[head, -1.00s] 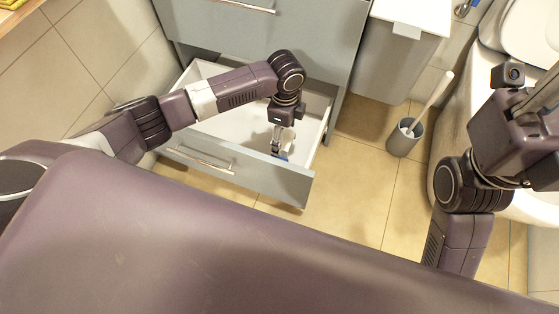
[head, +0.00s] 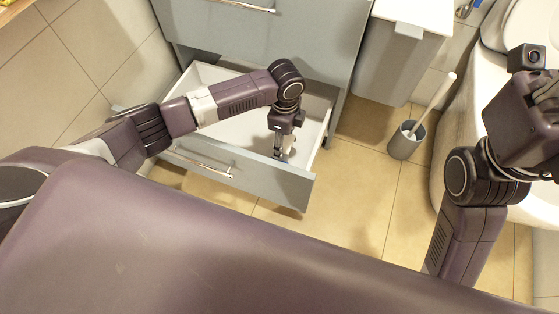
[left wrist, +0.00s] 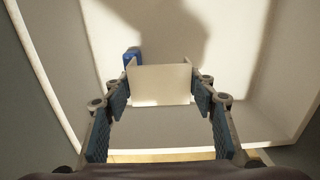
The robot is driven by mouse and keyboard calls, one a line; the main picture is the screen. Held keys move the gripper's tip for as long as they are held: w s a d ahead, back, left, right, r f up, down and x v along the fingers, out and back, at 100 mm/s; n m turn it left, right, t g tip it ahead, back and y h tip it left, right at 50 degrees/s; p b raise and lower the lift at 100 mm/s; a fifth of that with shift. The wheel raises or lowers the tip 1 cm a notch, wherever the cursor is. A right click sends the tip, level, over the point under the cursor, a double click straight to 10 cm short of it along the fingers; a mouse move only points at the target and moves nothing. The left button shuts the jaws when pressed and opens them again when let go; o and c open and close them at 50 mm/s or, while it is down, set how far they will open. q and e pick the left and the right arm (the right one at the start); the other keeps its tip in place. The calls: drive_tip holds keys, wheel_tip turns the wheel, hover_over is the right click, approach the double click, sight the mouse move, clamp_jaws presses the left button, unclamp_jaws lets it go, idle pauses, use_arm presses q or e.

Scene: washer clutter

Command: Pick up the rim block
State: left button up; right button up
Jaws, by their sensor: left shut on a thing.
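A pale white block (left wrist: 160,84) with a flat rectangular face sits between the fingertips of my left gripper (left wrist: 160,88) in the left wrist view; I take it for the rim block. The fingers, with blue pads, are shut on its two sides. In the head view, my left gripper (head: 284,154) reaches down into the open drawer (head: 240,172), near its front right part. The block is too small to make out there. My right arm shows at the right edge, but its fingers are not visible.
A small blue object (left wrist: 131,55) lies in the drawer just behind the block. The drawer walls stand close around the left gripper. A toilet brush in a grey holder (head: 406,140) and a grey bin (head: 395,62) stand to the right of the cabinet.

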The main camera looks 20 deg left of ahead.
use_arm(q)
drive_tip(key=c, duration=0.4)
drive_tip(key=shift+o, duration=0.2)
drive_tip(key=shift+r, duration=0.1)
